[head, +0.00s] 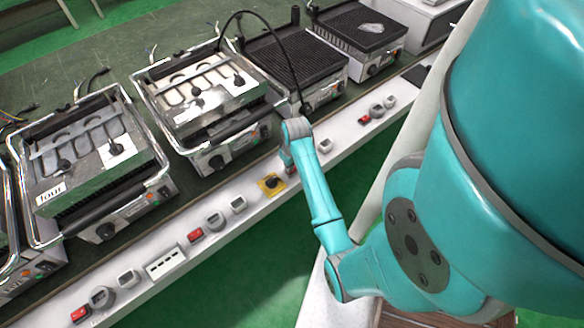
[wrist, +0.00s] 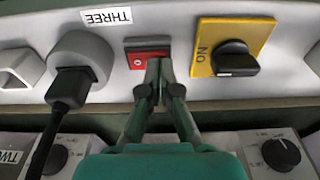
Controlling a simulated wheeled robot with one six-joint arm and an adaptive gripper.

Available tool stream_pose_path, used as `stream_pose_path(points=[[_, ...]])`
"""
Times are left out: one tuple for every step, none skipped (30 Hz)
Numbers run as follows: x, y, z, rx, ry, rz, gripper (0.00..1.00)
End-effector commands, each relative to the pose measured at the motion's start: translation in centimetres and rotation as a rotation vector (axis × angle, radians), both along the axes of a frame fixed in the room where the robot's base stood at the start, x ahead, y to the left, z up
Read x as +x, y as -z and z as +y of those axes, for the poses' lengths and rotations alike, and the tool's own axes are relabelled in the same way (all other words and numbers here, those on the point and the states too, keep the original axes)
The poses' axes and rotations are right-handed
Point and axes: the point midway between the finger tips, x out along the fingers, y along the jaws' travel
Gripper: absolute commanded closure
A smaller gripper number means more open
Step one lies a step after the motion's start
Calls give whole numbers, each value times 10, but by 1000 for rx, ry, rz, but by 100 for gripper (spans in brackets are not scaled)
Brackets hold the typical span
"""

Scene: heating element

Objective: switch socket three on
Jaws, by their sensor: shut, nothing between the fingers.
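Socket three is a round grey socket (wrist: 82,55) with a black plug (wrist: 72,88) in it, under an upside-down THREE label (wrist: 107,16) in the wrist view. To its right is a red rocker switch (wrist: 140,60) in a dark frame. My gripper (wrist: 158,64) is shut and empty, its fingertips over the right part of the red rocker. I cannot tell if they touch it. The rocker's position is unclear. In the head view my gripper (head: 289,168) is at the white rail, hiding most of this switch and socket.
A yellow plate with a black rotary knob (wrist: 235,60), labelled ON, sits right of the switch; it also shows in the head view (head: 271,184). More red switches (head: 195,235) and sockets line the rail. Contact grills (head: 200,95) stand behind it. A black cable (head: 270,25) arches over.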

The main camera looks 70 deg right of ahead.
Motion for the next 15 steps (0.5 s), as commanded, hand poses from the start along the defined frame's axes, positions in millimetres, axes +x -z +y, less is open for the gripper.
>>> stream_pose_path(points=[[0,1,0,1,0,1,100],[0,1,0,1,0,1,100],[0,2,0,1,0,1,100],[0,2,0,1,0,1,100],[0,3,0,1,0,1,100],[0,3,0,1,0,1,100],[0,4,0,1,0,1,100],[0,4,0,1,0,1,100],[0,4,0,1,0,1,100],[0,5,0,1,0,1,100],[0,5,0,1,0,1,100],[0,5,0,1,0,1,100],[0,4,0,0,0,0,100],[0,3,0,0,0,0,100],[0,1,0,0,0,0,100]])
